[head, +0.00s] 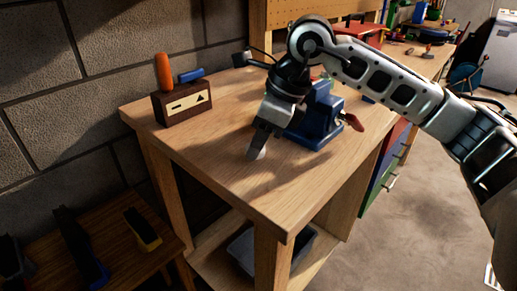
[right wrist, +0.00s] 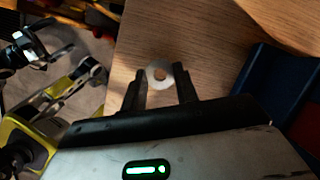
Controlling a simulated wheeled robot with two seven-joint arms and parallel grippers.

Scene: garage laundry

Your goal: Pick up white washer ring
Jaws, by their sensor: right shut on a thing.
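The white washer ring (right wrist: 168,81) shows in the right wrist view between the tips of my right gripper (right wrist: 160,90). Its round hole is open to view, and wood tabletop lies behind it. In the head view my right gripper (head: 257,153) points down at the workbench top, with a small pale bit of the ring (head: 260,154) at its fingertips. My right gripper is shut on the ring. I cannot tell whether the ring touches the bench or is just above it. My left gripper is not in view.
On the workbench (head: 215,165), a blue vise (head: 318,125) stands just right of my right gripper. A dark wooden block (head: 183,103) with an orange-handled tool (head: 163,72) stands at the back left. A lower bench (head: 150,262) holds tools. The bench's front corner is clear.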

